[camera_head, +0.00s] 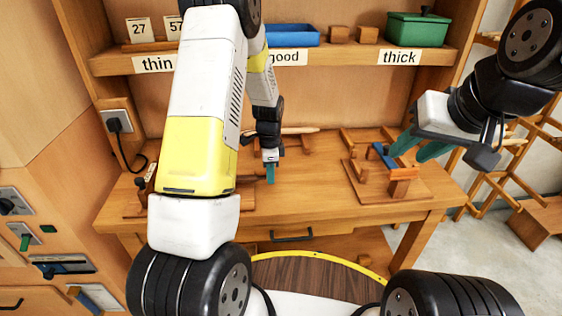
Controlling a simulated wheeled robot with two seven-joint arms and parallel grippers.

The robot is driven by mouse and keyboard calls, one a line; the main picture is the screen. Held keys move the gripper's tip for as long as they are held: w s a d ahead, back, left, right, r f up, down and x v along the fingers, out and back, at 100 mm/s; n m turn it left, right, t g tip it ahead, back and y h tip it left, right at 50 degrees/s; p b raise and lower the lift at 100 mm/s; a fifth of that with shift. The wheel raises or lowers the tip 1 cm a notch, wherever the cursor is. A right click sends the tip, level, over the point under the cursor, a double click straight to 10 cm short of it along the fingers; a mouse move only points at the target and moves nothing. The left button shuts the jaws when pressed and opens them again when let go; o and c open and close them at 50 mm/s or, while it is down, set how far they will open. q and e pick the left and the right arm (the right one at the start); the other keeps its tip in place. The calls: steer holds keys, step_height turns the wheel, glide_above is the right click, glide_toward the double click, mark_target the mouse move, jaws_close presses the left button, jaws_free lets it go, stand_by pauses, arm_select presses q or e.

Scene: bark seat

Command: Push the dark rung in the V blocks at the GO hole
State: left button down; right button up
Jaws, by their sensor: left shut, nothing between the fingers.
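My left gripper (271,172) hangs over the middle of the bench, shut and empty, its teal fingertips together and pointing down. My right gripper (418,151) is above the right side of the bench, its two teal fingers apart with nothing seen between them. A wooden base (247,197) lies at the left of the bench, mostly hidden behind my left arm. I cannot make out the dark rung, its V blocks or a GO hole clearly. A light rung (300,130) rests on wooden supports at the back, partly hidden by my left gripper.
A wooden fixture (362,188) with a blue part (383,155) and upright blocks stands below my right gripper. The shelf (345,57) above holds a blue tray (292,36) and a green box (417,29). The bench's front middle (305,205) is clear.

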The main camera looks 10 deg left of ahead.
mark_target(254, 176)
arm_select(q)
steer(key=a, duration=0.1)
steer(key=s+a, duration=0.1)
steer(key=a, duration=0.3)
steer(key=shift+s+a, duration=0.15)
steer(key=shift+s, duration=0.1)
